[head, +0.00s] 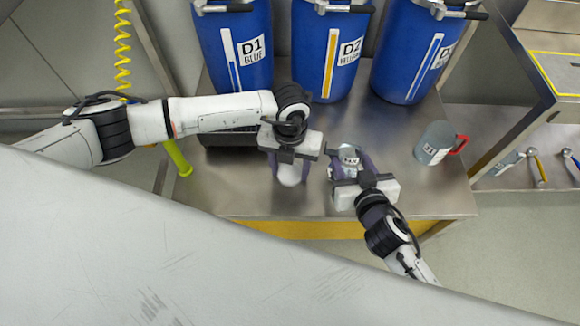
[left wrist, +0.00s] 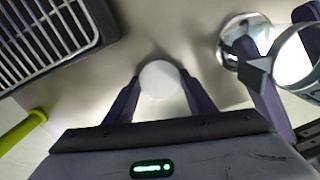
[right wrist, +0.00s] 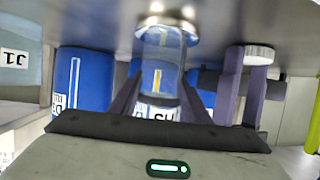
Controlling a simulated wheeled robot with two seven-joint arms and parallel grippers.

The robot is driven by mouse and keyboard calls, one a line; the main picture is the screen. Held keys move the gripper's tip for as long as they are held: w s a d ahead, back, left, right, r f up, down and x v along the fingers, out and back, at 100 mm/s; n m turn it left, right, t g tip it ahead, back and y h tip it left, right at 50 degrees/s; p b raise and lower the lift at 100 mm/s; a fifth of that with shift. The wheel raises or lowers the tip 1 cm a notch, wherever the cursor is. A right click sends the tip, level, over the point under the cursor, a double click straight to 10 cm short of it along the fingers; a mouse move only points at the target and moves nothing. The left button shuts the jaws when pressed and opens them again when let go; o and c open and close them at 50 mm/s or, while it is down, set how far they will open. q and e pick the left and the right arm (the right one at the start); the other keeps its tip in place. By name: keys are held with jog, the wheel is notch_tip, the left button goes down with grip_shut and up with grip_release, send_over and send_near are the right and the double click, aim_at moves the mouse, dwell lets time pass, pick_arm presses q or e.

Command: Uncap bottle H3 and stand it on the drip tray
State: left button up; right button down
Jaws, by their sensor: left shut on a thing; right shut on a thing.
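My left gripper (head: 290,165) is shut on a round white cap (left wrist: 160,80), held above the steel counter. The cap also shows at the left fingertips in the right wrist view (right wrist: 258,53). My right gripper (head: 352,170) is shut on a clear bottle (head: 348,152), beside the left gripper and apart from the cap. Its label, upside down in the right wrist view (right wrist: 160,113), appears to read H3. I cannot tell whether its base touches the counter. A black grated tray (head: 230,139), apparently the drip tray, lies left of both grippers, partly behind my left arm.
Blue drums D1 (head: 232,50), D2 (head: 325,50) and a third (head: 410,50) stand along the back. A grey jug with a red handle (head: 436,145) stands at right. A yellow-green handle (head: 178,158) juts out at the left edge. Counter between bottle and jug is clear.

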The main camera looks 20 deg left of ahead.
aim_at(290, 173)
pick_arm(q)
jog(key=shift+f, duration=0.1)
jog(key=o, duration=1.2)
notch_tip(290, 173, up, 12)
jog(key=shift+r, duration=0.2)
jog(key=shift+r+p, duration=1.5)
jog(key=shift+p, duration=0.1)
pick_arm(e)
jog(key=shift+r, duration=1.5)
